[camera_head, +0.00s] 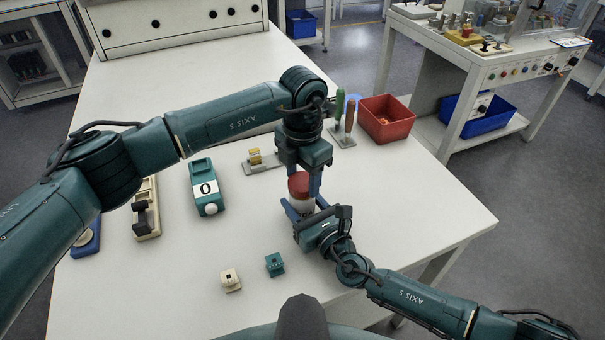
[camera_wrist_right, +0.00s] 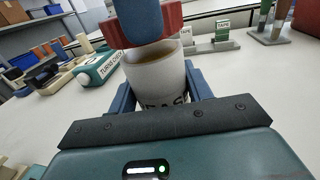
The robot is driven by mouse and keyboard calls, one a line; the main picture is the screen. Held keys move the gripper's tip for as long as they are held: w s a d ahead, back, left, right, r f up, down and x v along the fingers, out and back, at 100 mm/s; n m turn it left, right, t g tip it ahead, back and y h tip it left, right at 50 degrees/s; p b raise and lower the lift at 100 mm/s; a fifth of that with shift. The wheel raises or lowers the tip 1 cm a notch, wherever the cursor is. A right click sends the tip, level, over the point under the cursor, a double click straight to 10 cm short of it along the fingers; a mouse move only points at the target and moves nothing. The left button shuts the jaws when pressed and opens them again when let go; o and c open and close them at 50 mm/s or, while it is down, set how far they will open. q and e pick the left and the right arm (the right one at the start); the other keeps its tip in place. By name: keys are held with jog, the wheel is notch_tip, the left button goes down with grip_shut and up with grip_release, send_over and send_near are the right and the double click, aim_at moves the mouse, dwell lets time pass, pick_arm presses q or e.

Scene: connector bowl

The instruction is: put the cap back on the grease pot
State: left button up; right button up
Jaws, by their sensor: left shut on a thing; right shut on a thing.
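The grease pot is a white, open cup with dark lettering; in the right wrist view the pot (camera_wrist_right: 157,82) stands upright with its yellowish inside showing. My right gripper (camera_head: 306,207) is shut around the pot from the front. The red cap (camera_head: 299,183) is above the pot, gripped by my left gripper (camera_head: 300,189), which points down. In the right wrist view the cap (camera_wrist_right: 174,18) is partly hidden by a blue left finger. The cap is apart from the near rim; whether it touches the far rim I cannot tell.
A red bin (camera_head: 386,117) and a stand with green- and brown-handled tools (camera_head: 349,115) lie behind. A tape holder (camera_head: 259,161) and teal counter (camera_head: 205,186) are left. Small cream (camera_head: 231,280) and teal (camera_head: 275,264) blocks sit in front. The table right of the grippers is clear.

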pick_arm(q)
jog(key=shift+f, duration=0.55)
jog(key=m, duration=0.5)
jog(key=shift+m, duration=0.4)
jog(key=m, duration=1.5)
jog(key=shift+m, duration=0.3)
jog(key=m, duration=1.2)
